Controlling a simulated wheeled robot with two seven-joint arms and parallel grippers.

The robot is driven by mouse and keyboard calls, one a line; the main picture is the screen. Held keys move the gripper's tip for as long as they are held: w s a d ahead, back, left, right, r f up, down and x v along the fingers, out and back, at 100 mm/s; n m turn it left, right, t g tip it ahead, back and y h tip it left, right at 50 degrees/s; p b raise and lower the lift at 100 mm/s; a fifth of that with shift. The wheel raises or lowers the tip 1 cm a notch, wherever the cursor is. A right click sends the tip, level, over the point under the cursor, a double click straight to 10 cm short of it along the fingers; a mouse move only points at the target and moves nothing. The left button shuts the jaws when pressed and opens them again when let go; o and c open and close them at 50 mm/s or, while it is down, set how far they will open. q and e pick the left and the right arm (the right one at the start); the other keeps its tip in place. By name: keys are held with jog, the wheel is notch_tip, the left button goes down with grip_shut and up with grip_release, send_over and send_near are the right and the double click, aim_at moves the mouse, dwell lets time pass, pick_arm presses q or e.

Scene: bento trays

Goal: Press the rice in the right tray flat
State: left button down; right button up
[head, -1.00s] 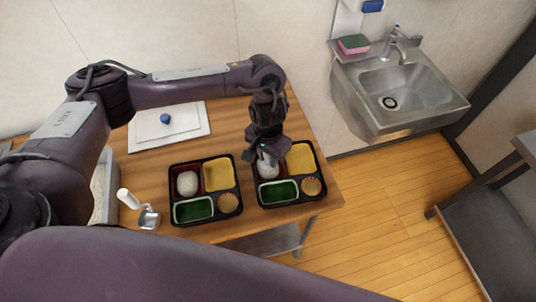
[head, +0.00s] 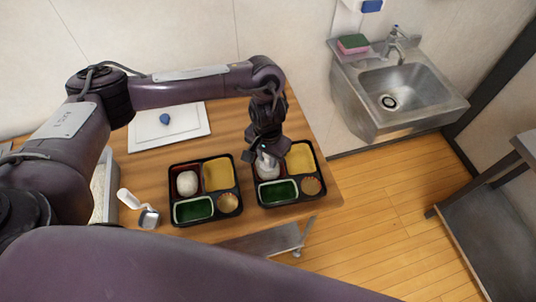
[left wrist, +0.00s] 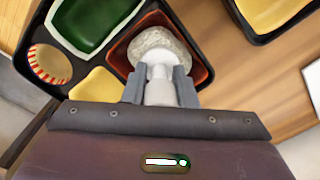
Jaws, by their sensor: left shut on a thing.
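The right tray (head: 323,178) is a black bento tray with yellow, green, dark red and small paper-cup compartments. Its rice (left wrist: 160,42) is a whitish rounded mound in the dark red compartment, seen best in the left wrist view. My left gripper (head: 268,152) is above that compartment, with its fingers (left wrist: 160,78) shut on a white tool (left wrist: 159,94). The tool's white rounded end overlaps the near side of the rice in the wrist view. I cannot tell how firmly they touch. In the head view the gripper and tool hide most of this rice. My right gripper is not in view.
The left tray (head: 172,213) stands close beside it, with a white rice mound (head: 187,183). A white-handled scoop (head: 149,218) lies left of it. A white board (head: 194,128) with a blue item (head: 165,118) is behind. A sink (head: 412,92) is at the right.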

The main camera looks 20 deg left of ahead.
pick_arm(q)
jog(key=shift+f+p, duration=0.15)
jog(key=shift+p, duration=0.4)
dwell(0.9)
jog(key=shift+s+f, duration=0.1)
jog(key=shift+f, duration=0.1)
dwell(0.7)
jog(key=shift+r, duration=0.1)
notch_tip(320, 180, up, 8)
jog(key=p, duration=0.9)
dwell(0.4)
